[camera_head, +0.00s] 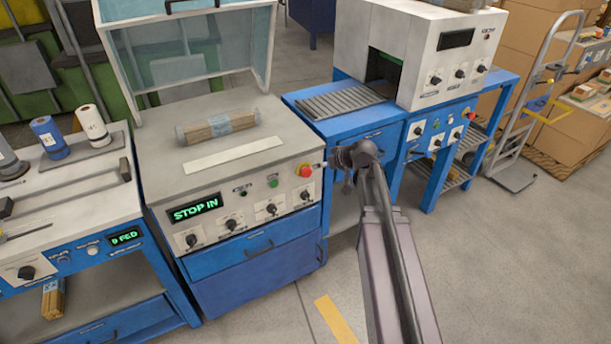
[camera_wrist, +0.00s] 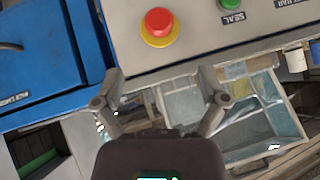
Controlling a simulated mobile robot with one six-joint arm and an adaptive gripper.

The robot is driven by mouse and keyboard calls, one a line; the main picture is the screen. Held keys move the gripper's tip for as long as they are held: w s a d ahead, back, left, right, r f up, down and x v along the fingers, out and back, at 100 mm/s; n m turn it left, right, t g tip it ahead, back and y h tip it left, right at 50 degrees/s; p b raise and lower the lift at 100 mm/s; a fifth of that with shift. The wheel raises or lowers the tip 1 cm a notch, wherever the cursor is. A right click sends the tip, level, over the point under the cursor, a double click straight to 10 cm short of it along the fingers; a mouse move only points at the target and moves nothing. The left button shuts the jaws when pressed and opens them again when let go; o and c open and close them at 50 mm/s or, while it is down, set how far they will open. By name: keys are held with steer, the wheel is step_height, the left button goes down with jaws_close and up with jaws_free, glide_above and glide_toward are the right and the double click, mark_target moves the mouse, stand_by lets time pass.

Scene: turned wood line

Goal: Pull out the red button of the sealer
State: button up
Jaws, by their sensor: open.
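The sealer (camera_head: 165,219) is a grey and blue machine with a raised clear lid and a green display reading "STOP IN". Its red mushroom button (camera_head: 305,171) sits on a yellow base at the right end of the front panel. In the wrist view the red button (camera_wrist: 158,22) shows whole, beyond the fingertips and roughly centred between them. My gripper (camera_head: 335,164) is just right of the button in the head view. In the wrist view my gripper (camera_wrist: 160,76) is open and empty, its fingers apart and not around the button.
A green button (camera_head: 273,182) marked SEAL and several black knobs share the panel. A wrapped bundle of wood (camera_head: 217,124) lies on the sealer's top. A blue roller table (camera_head: 343,101) with a grey tunnel machine (camera_head: 425,55) stands to the right. Floor in front is clear.

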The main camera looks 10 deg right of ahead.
mark_target(308, 172)
steer(key=shift+b+x, duration=3.7)
steer(key=shift+x, duration=2.1)
jaws_close()
steer(key=shift+s+d+f, duration=0.1)
steer(key=shift+s+d, duration=0.15)
steer(key=shift+s, duration=0.7)
jaws_free()
steer(key=shift+s, duration=0.1)
